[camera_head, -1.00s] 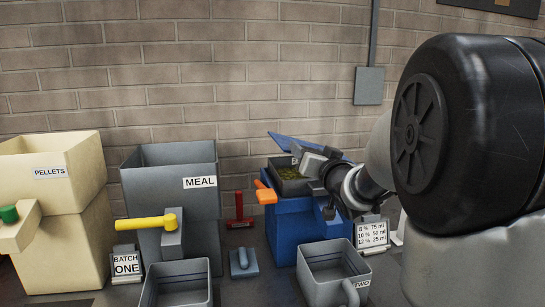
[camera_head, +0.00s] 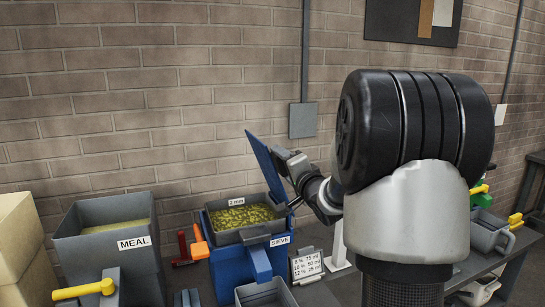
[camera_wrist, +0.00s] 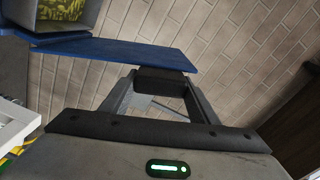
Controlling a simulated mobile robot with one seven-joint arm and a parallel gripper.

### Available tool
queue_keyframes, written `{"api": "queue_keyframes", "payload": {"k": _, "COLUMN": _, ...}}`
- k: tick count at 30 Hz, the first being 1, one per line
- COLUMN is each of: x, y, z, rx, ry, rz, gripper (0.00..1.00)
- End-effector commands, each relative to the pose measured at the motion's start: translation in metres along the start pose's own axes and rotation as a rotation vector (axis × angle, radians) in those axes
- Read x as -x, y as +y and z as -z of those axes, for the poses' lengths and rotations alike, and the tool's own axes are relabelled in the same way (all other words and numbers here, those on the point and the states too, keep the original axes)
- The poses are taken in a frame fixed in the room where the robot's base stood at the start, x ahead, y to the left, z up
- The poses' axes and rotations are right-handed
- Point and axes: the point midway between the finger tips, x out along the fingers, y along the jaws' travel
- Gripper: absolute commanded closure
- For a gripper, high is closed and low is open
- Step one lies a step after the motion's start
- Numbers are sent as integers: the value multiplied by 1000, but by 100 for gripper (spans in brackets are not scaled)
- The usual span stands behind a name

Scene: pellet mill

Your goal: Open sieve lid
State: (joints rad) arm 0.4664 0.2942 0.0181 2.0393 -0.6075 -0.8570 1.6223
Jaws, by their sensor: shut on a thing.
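The blue sieve lid (camera_head: 265,166) stands steeply tilted up at the right side of the sieve (camera_head: 228,270). The sieve is a blue box labelled SIEVE, with an open grey pan (camera_head: 222,232) of yellow-green pellets marked 2 mm. In the wrist view my gripper (camera_wrist: 160,82) is at the edge of the blue lid (camera_wrist: 110,52), and the pan of pellets (camera_wrist: 35,22) shows at the top left. The exact contact between fingers and lid is partly hidden.
The grey MEAL bin (camera_head: 75,243) with a yellow handle (camera_head: 80,290) stands left of the sieve. An orange handle (camera_head: 199,246) and a red tool (camera_head: 183,250) lie between them. A white card (camera_head: 307,265) stands to the right. The brick wall is behind.

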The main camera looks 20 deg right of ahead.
Motion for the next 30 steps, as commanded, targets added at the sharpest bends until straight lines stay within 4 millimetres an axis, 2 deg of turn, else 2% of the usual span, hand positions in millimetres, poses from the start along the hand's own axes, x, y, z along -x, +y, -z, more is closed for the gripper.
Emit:
{"api": "queue_keyframes", "payload": {"k": 1, "x": 0, "y": -6, "z": 10, "rx": -31, "ry": 5, "rz": 2, "gripper": 86}}
{"api": "queue_keyframes", "payload": {"k": 10, "x": 0, "y": 0, "z": 28, "rx": -156, "ry": 5, "rz": 5, "gripper": 86}}
{"api": "queue_keyframes", "payload": {"k": 27, "x": -1, "y": 2, "z": 31, "rx": -187, "ry": 4, "rz": 7, "gripper": 86}}
{"api": "queue_keyframes", "payload": {"k": 28, "x": -1, "y": 2, "z": 31, "rx": -187, "ry": 4, "rz": 7, "gripper": 44}}
{"api": "queue_keyframes", "payload": {"k": 30, "x": -1, "y": 2, "z": 31, "rx": -187, "ry": 4, "rz": 6, "gripper": 32}}
